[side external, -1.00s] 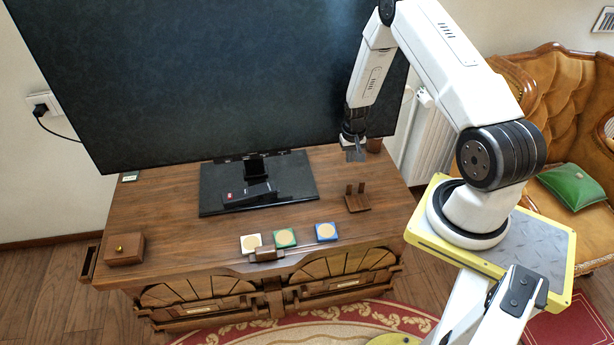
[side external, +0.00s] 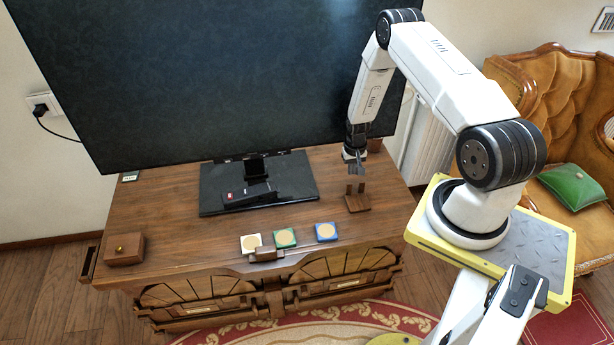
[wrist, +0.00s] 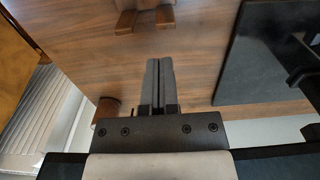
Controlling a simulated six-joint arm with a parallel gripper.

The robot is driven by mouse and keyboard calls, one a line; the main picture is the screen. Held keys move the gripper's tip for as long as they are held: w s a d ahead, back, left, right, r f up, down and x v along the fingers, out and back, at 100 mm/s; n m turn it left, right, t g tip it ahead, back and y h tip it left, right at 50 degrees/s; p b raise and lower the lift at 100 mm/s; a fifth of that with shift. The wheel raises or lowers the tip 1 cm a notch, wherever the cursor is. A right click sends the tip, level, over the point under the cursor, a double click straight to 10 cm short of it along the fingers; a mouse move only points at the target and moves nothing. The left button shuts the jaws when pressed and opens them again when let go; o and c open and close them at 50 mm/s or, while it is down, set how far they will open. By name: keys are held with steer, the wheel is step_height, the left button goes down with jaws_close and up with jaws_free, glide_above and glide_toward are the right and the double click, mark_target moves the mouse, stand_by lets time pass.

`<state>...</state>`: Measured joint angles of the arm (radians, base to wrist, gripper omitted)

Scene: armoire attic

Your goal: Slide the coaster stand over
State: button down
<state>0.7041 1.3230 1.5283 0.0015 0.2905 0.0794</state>
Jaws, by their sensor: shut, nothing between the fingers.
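The coaster stand (side external: 357,203) is a small dark wooden base with two upright posts, standing on the right part of the wooden cabinet top (side external: 160,215). It also shows at the top edge of the wrist view (wrist: 146,21). My gripper (side external: 358,172) is just behind and above the stand, apart from it. In the wrist view its two fingers (wrist: 159,62) lie together with nothing between them, pointing toward the stand. Three square coasters lie along the front edge: white (side external: 251,243), green (side external: 285,237) and blue (side external: 326,232).
A large television (side external: 220,80) on a black stand base (side external: 215,190) fills the back. A wooden box (side external: 125,249) sits at the front left. A brown cylinder (wrist: 104,112) stands behind my gripper at the back right. The cabinet top between television base and coaster stand is clear.

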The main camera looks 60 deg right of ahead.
steer(key=shift+f, duration=2.9)
steer(key=shift+a, duration=0.1)
steer(key=shift+s+a, duration=3.25)
steer(key=shift+s, duration=0.1)
steer(key=shift+r, duration=0.2)
step_height(320, 180, up, 10)
steer(key=shift+f, duration=0.15)
steer(key=s+d+f+m+y, duration=0.1)
steer(key=d+f+m+y, duration=0.1)
steer(key=d+m, duration=0.6)
steer(key=d, duration=0.4)
steer(key=shift+s+m+y, duration=0.4)
